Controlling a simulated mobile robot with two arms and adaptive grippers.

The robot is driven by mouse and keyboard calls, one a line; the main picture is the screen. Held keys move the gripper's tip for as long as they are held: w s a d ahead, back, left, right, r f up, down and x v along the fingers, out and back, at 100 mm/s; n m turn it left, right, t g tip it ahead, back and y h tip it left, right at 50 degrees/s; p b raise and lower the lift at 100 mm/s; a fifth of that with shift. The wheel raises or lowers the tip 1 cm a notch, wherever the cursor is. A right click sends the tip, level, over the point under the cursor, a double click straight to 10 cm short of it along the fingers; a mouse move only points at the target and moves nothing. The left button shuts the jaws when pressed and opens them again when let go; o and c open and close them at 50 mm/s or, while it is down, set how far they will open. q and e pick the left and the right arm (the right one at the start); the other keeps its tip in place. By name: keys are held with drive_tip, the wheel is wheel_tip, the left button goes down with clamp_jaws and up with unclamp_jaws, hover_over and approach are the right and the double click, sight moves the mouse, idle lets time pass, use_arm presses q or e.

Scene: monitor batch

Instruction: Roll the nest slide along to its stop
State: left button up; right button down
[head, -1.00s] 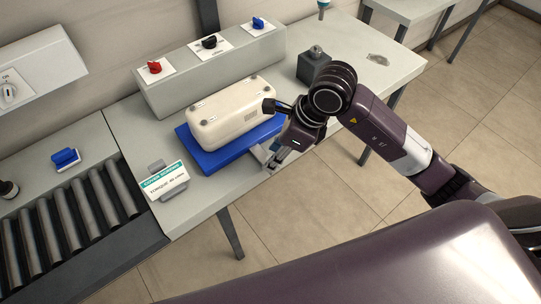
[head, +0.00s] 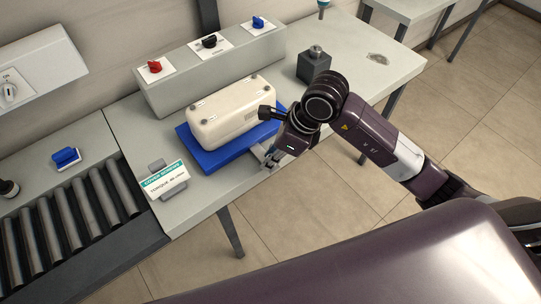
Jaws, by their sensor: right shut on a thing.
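The nest slide (head: 207,162) is a blue plate lying on the grey bench. A cream-coloured monitor housing (head: 228,110) lies on it, face down or on its side; I cannot tell which. My right gripper (head: 269,158) is at the slide's front right edge, shut on what seems to be the slide's grey handle. The fingers are small here, and the gripper body hides the slide's right end. My left gripper is not in view.
A console with red, black and blue knobs (head: 208,43) stands behind the slide. A sign card (head: 165,181) stands at the left, beside a roller conveyor (head: 75,222). A dark grey block (head: 314,65) stands to the right. The bench's right end is mostly clear.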

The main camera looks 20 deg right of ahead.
sight(251, 147)
drive_tip(key=shift+w, duration=0.1)
drive_tip(key=w+b, duration=0.1)
drive_tip(key=w+a, duration=0.1)
drive_tip(key=w, duration=0.1)
drive_tip(key=w+a+b, duration=0.1)
drive_tip(key=w, duration=0.1)
drive_tip(key=shift+w+f+b, duration=0.1)
drive_tip(key=shift+b, duration=0.25)
drive_tip(key=shift+w+a, duration=0.1)
drive_tip(key=shift+w, duration=0.15)
drive_tip(key=shift+r, duration=0.25)
drive_tip(key=shift+w, duration=0.1)
